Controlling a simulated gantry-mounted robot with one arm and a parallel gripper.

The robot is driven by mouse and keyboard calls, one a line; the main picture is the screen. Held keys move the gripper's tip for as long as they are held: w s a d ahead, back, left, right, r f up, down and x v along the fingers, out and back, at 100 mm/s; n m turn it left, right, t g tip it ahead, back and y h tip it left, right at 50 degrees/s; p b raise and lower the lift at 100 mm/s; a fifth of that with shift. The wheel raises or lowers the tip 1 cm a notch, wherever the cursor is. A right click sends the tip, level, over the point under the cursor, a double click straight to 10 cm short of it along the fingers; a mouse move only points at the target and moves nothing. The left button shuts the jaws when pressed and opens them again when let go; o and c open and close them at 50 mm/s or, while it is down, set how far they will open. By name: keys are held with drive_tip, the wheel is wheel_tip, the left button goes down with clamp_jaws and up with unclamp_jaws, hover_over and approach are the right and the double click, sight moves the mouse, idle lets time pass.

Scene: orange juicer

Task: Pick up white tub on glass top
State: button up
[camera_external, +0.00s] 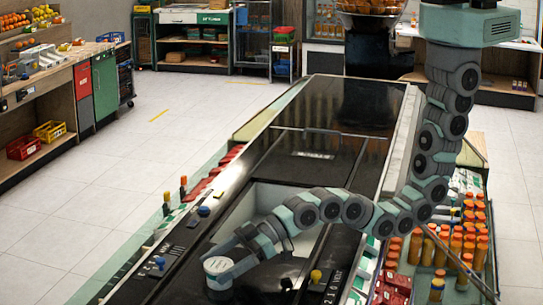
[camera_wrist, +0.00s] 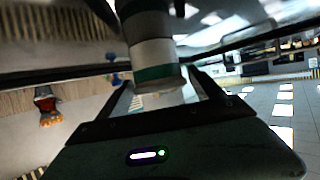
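The white tub (camera_external: 218,266) shows its round pale lid at the lower middle of the external view, over the dark glass top (camera_external: 180,283). In the wrist view the tub (camera_wrist: 152,50) is a pale cylinder with a dark green band, directly ahead of the fingers. My gripper (camera_external: 232,254) reaches it from the upper right, with its fingers apart around the tub. The fingers also show in the wrist view (camera_wrist: 163,96), one at each side of the tub's near end. Whether they press on it is unclear. The tub's underside contact is hidden.
A recessed basin (camera_external: 250,205) lies behind my gripper. Several orange bottles (camera_external: 462,245) stand at right. The glass left of the tub is mostly clear.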

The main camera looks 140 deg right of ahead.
drive_tip(key=c, duration=1.2)
